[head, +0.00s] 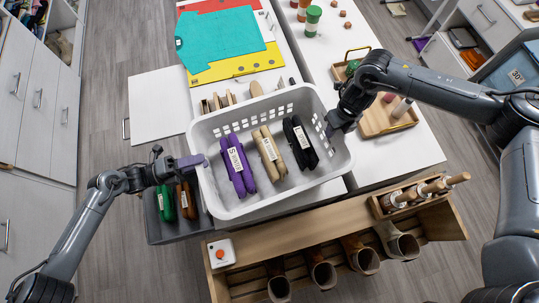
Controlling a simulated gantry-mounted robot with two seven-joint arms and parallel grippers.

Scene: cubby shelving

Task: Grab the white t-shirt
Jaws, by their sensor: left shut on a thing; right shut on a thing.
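No white t-shirt can be made out in the head view. A white laundry basket (240,208) sits tilted in the picture above the white table, with folded purple (238,165), tan (269,153) and black (300,142) cloth bundles standing in it, each with a white label. My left gripper (188,162) is shut on the basket's left rim. My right gripper (338,122) is shut on its right rim. Whether the basket touches the table is hard to tell.
Teal (220,38) and yellow (235,66) sheets lie on the white table behind the basket. A wooden tray (385,118) with small bottles is at right. A wooden rack (340,245) with boots stands in front. A dark bin (170,228) with green and brown bundles is at left.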

